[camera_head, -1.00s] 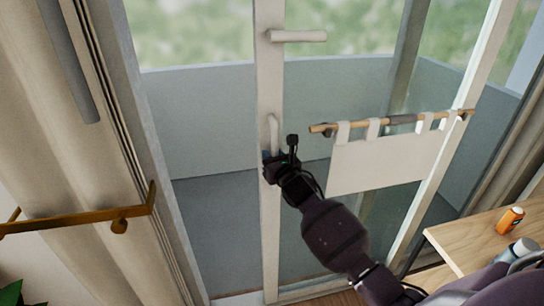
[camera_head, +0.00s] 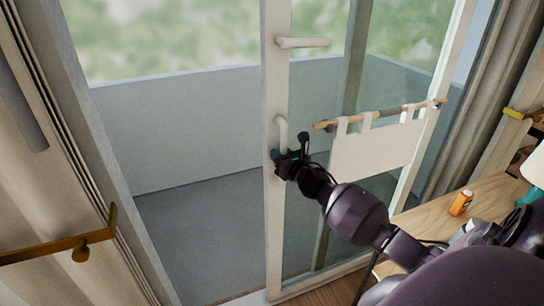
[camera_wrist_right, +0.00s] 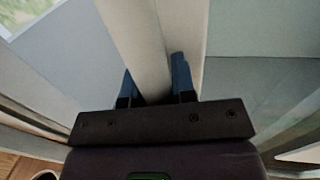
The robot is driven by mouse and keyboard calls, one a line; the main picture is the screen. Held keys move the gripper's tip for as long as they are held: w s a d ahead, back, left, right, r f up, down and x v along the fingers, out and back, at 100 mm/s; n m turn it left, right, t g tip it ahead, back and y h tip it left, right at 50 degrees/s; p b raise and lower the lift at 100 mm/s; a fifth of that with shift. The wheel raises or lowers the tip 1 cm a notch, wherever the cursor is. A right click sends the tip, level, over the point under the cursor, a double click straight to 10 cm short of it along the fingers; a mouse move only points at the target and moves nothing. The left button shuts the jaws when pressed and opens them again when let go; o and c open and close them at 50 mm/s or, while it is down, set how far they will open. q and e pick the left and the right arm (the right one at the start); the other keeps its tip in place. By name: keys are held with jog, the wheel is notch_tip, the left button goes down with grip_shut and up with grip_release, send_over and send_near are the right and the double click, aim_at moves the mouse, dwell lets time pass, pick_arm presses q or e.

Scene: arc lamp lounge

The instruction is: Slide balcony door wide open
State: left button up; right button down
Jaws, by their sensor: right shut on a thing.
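The balcony door (camera_head: 274,220) is a glass panel with a white frame. It stands partly open, with a wide gap to its left. On its left upright are a horizontal lever (camera_head: 303,42) and, lower down, a white vertical pull handle (camera_head: 283,127). My right gripper (camera_head: 278,159) is shut on the lower part of the pull handle. In the right wrist view, its blue fingers (camera_wrist_right: 155,82) sit on both sides of the white handle bar (camera_wrist_right: 140,40). My left gripper is not in view.
A short white curtain (camera_head: 375,150) hangs from a wooden rod (camera_head: 380,115) across the glass. A wooden table (camera_head: 420,222) with an orange bottle (camera_head: 461,203) stands right. A brass rod (camera_head: 60,250) and beige curtain are at left. The balcony floor (camera_head: 200,235) is clear.

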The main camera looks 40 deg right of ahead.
jog(key=shift+a, duration=0.15)
jog(key=c, duration=0.9)
grip_release()
jog(key=shift+c, duration=0.2)
jog(key=s, duration=1)
jog(key=shift+s+a+b, duration=0.35)
jog(key=shift+a, duration=0.1)
